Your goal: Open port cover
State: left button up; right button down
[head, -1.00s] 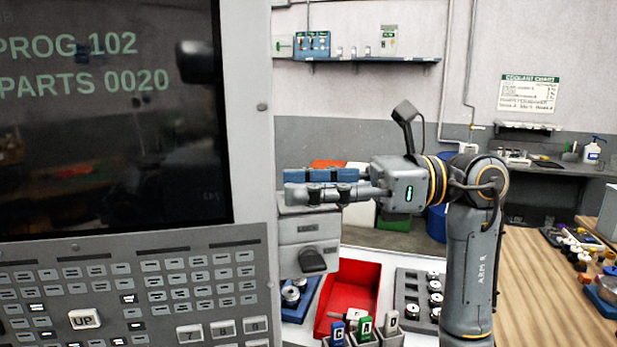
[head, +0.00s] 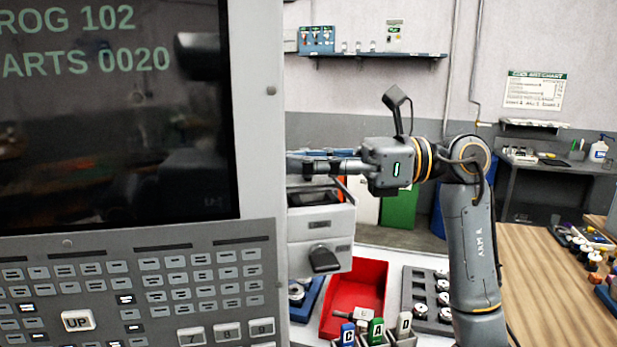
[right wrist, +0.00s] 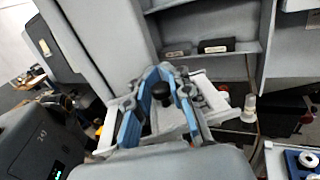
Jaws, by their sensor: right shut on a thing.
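My right gripper (head: 305,166) reaches leftward at the right edge of the machine's control panel (head: 258,150), above a grey box-shaped unit (head: 320,227) with a dark handle. In the right wrist view its blue-padded fingers (right wrist: 160,98) are shut on a small black knob (right wrist: 162,91). The panel's edge hides the fingertips in the head view. I cannot make out the port cover itself, or whether the knob belongs to it. My left gripper is not in view.
Below are a red bin (head: 357,296), a grey tray of round parts (head: 425,297) and several lettered tags, including a green one (head: 376,331). A wooden bench (head: 545,275) stands right. In the wrist view, grey shelves (right wrist: 205,62) stand beyond the gripper.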

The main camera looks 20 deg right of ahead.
jog(key=shift+w, duration=0.15)
jog(key=shift+s, duration=0.35)
jog(key=shift+s+r, duration=0.1)
jog(key=shift+s, duration=0.1)
jog(key=c, duration=1.5)
grip_release()
jog(key=shift+w, duration=0.2)
jog(key=shift+o, duration=1.1)
jog(key=shift+d, duration=0.45)
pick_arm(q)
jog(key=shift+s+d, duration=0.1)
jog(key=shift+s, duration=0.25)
pick_arm(e)
jog(key=shift+s, duration=0.1)
